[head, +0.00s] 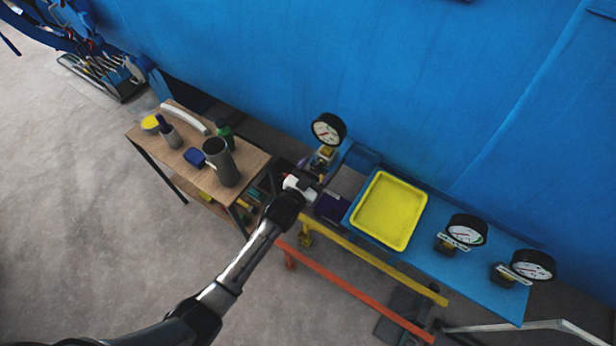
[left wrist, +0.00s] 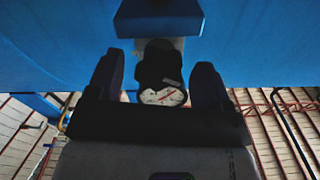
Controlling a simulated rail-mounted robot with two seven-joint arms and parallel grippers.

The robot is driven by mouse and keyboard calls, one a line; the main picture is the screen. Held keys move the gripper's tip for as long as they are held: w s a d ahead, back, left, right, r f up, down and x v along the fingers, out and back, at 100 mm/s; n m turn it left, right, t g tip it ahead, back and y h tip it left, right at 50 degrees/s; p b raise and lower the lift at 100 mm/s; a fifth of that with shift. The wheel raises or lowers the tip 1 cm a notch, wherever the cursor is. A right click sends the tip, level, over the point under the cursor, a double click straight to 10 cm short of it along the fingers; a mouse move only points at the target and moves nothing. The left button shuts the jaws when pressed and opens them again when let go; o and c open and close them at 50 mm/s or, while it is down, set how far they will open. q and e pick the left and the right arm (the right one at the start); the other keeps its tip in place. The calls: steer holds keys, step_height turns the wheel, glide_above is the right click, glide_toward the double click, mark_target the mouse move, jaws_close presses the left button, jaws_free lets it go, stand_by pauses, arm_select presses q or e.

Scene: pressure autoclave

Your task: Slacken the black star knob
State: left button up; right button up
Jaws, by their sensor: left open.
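My left gripper (head: 303,186) reaches in from the lower left to the left end of the blue bench, just below a black-rimmed gauge (head: 328,129) on a brass fitting (head: 325,154). In the left wrist view its two dark fingers (left wrist: 158,78) stand apart, with a gap on each side of a dark black shape (left wrist: 158,63). A white gauge face (left wrist: 163,96) shows just below that shape. The black shape may be the star knob, but its outline is too dark to be sure. In the head view I cannot pick out the knob near the gripper. My right gripper is not in view.
A yellow tray (head: 388,211) lies on the blue bench (head: 470,283), with two more gauges (head: 467,229) (head: 532,265) to its right. A wooden table (head: 248,165) with bottles and a grey cylinder (head: 220,162) stands left. Yellow and orange rails (head: 350,295) run in front.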

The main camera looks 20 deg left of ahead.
arm_select(q)
steer(key=s+a, duration=0.2)
steer(key=s, duration=1.1)
steer(key=shift+s, duration=0.25)
steer(key=shift+a+f, duration=0.1)
step_height(320, 180, down, 6)
steer(key=s+a+n+g+y, duration=0.1)
steer(key=s+g+y, duration=0.15)
steer(key=g, duration=0.45)
steer(key=s+r+n+g, duration=0.1)
steer(key=s+r+g, duration=0.25)
steer(key=s, duration=0.75)
steer(key=s+r+g, duration=0.2)
steer(key=s+g, duration=0.2)
steer(key=s, duration=0.8)
step_height(320, 180, up, 19)
steer(key=p, duration=2)
steer(key=shift+w+a, duration=0.35)
steer(key=shift+w, duration=0.1)
